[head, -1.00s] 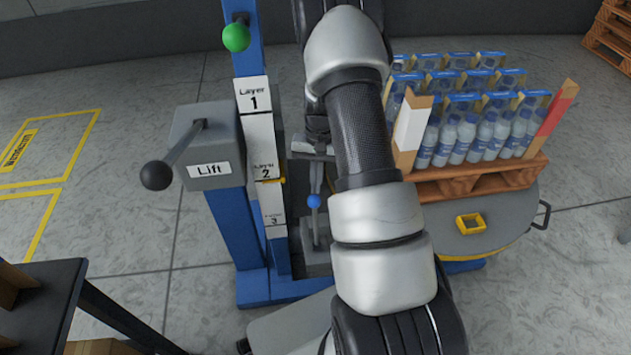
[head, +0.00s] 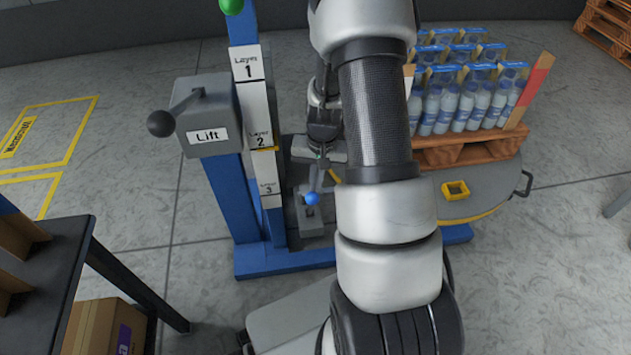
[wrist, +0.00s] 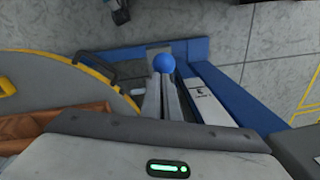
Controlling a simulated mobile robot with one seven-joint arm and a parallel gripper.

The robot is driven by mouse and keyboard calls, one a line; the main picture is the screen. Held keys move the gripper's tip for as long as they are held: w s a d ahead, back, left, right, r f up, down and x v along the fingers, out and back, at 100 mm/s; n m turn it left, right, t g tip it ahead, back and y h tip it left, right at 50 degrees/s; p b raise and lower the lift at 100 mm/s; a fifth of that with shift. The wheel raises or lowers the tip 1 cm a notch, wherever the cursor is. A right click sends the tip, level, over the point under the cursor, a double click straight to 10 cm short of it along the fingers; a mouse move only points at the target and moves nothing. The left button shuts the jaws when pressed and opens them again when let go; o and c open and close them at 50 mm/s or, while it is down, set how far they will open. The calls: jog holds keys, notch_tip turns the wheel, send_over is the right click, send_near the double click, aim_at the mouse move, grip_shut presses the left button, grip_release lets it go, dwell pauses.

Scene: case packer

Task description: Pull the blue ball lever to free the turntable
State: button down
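The blue ball (head: 312,198) tops a short lever on a grey base box (head: 312,226) beside the blue lift column. The lever leans toward me. My gripper (head: 321,160) points down just above and behind the ball in the head view, its tips partly hidden. The grey turntable (head: 490,185), partly behind my arm, carries a wooden pallet (head: 465,149) with rows of bottles.
The Lift box (head: 206,118) with its black ball handle (head: 161,123) stands left of the column. A green ball (head: 231,5) is at the top. A dark table (head: 50,262) is at the lower left. The floor between is clear.

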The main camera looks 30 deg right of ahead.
jog(key=shift+s+a+f, duration=0.2)
jog(key=shift+s+f, duration=0.05)
jog(key=shift+s, duration=0.25)
jog(key=shift+s+a+f, duration=0.15)
jog(key=shift+s+f, duration=0.1)
jog(key=shift+s, duration=0.2)
notch_tip(320, 180, up, 12)
jog(key=d+p, duration=0.2)
jog(key=p, duration=0.2)
jog(key=shift+s+r, duration=0.15)
jog(key=shift+s, duration=0.25)
